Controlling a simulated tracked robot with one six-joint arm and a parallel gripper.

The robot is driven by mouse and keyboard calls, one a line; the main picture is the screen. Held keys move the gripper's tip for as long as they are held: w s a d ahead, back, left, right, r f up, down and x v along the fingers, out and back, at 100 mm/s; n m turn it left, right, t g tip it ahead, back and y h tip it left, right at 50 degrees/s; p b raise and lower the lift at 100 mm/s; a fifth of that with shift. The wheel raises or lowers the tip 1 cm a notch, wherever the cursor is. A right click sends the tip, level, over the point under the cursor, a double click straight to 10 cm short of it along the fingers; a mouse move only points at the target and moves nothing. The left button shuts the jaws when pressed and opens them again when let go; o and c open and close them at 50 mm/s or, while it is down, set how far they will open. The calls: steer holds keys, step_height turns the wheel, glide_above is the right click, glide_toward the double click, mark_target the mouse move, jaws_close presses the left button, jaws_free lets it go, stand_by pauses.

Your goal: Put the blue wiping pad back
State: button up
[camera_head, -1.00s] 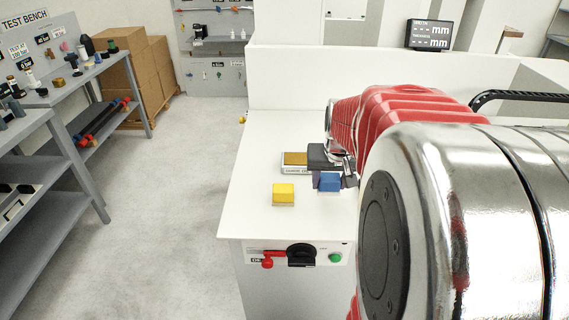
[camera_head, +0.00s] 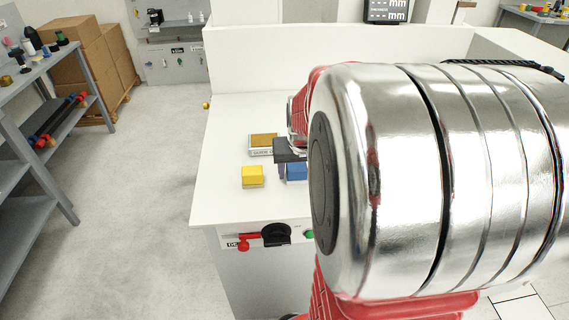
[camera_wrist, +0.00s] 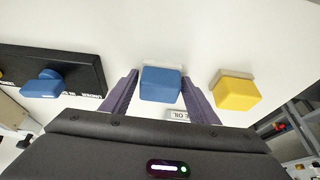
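The blue wiping pad (camera_head: 297,172) sits on the white bench top, partly hidden by my gripper (camera_head: 284,170). In the wrist view the blue pad (camera_wrist: 160,85) has a pale layer along its far side. My gripper (camera_wrist: 161,76) is open, with one purple finger on each side of the blue pad. A narrow gap shows between the pad and each finger. A yellow pad (camera_head: 252,175) lies left of the blue one on the bench; it also shows right of my fingers in the wrist view (camera_wrist: 236,91).
A shallow holder with a golden-brown top (camera_head: 264,140) lies behind the yellow pad. A red handle (camera_head: 243,244) and a black knob (camera_head: 276,235) are on the bench front. A black panel with a blue knob (camera_wrist: 44,84) is left in the wrist view. The bench's left side is mostly clear.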

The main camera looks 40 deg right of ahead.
steer(key=shift+o, duration=1.1)
steer(key=shift+r, duration=0.1)
steer(key=v, duration=1.2)
steer(key=s+a+f+n+t+y, duration=0.1)
steer(key=s+a+n, duration=0.2)
steer(key=a, duration=0.9)
steer(key=s+a+f+n+t+y, duration=0.1)
steer(key=s+a+n, duration=0.2)
steer(key=a, duration=1)
steer(key=shift+s+f+n+y, duration=0.2)
steer(key=shift+f+n+y, duration=0.1)
steer(key=shift+n, duration=0.1)
